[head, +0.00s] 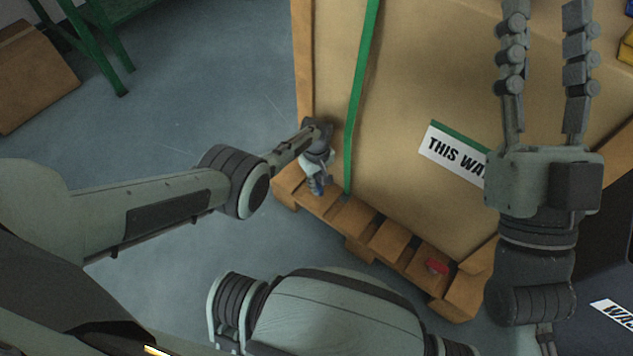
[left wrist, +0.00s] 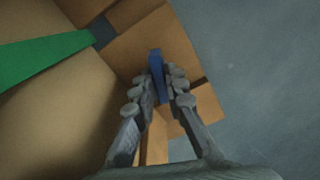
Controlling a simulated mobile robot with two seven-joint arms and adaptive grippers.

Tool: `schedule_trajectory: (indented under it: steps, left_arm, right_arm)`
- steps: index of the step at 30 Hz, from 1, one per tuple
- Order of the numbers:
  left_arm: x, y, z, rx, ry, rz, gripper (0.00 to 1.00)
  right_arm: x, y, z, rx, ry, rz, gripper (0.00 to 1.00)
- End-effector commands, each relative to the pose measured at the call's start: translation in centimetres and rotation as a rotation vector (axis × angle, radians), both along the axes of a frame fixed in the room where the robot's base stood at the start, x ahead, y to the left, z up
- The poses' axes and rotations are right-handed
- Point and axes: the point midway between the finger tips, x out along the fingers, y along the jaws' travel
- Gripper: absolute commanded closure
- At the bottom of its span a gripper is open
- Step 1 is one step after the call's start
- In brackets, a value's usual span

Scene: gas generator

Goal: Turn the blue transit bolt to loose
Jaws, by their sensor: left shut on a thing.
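The blue transit bolt (left wrist: 156,68) shows in the left wrist view as a narrow upright blue piece at the corner of the wooden pallet. My left gripper (left wrist: 161,82) has its two fingers closed on either side of it. In the head view my left gripper (head: 317,178) points down at the pallet's left corner, with a little of the blue showing at its fingertips. The bolt's lower part is hidden by the fingers. My right gripper (head: 546,14) is raised at the right of the head view, its fingers wide apart and empty.
A large cardboard crate (head: 420,85) with a green strap (head: 361,90) stands on the wooden pallet (head: 350,217). A brown box (head: 35,75) and green legs stand at upper left. The grey floor between is clear.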

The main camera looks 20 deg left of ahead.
Motion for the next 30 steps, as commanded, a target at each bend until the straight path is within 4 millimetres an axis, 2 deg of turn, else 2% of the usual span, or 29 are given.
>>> schedule_trajectory:
  steps: [6, 15, 30]
  left_arm:
    - [-0.11, -0.08, -0.01, -0.001, 0.004, 0.168, 1.0]
    - [-0.1, -0.07, -0.01, -0.001, 0.004, 0.313, 1.0]
    - [-0.09, -0.04, 0.0, 0.0, 0.003, 0.36, 1.0]
  right_arm:
    - [0.0, 0.03, -0.03, 0.0, 0.003, 0.001, 0.6]
    - [0.01, 0.05, -0.06, -0.002, 0.005, 0.002, 0.6]
    - [0.01, 0.03, -0.08, -0.002, 0.005, 0.0, 0.6]
